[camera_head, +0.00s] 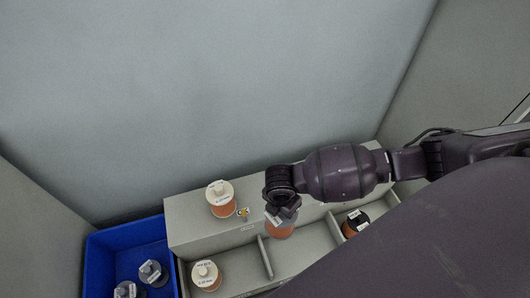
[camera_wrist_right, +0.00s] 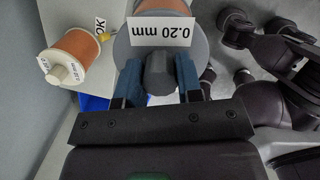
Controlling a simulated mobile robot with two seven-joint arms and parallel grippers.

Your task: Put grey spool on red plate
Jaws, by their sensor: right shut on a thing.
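The grey spool (camera_wrist_right: 203,50) has copper-coloured wire and a "0.20 mm" label on its grey flange. My right gripper (camera_wrist_right: 160,85) is shut on the spool's dark grey knob, with a blue finger on each side. In the head view my right gripper (camera_head: 284,207) is above the grey box's compartments. The held spool's copper winding (camera_head: 280,231) shows just below it, its upper part hidden by the gripper. I cannot tell whether the spool touches anything below. No red plate is in view. My left gripper is not seen in the head view.
A white spool (camera_head: 220,199) stands on the box's upper ledge beside a small tag (camera_head: 243,214). Another white spool (camera_head: 206,276) sits in the left compartment, and a black-topped spool (camera_head: 355,222) at the right. A blue bin (camera_head: 105,244) at left holds grey spools (camera_head: 153,273). Walls rise behind.

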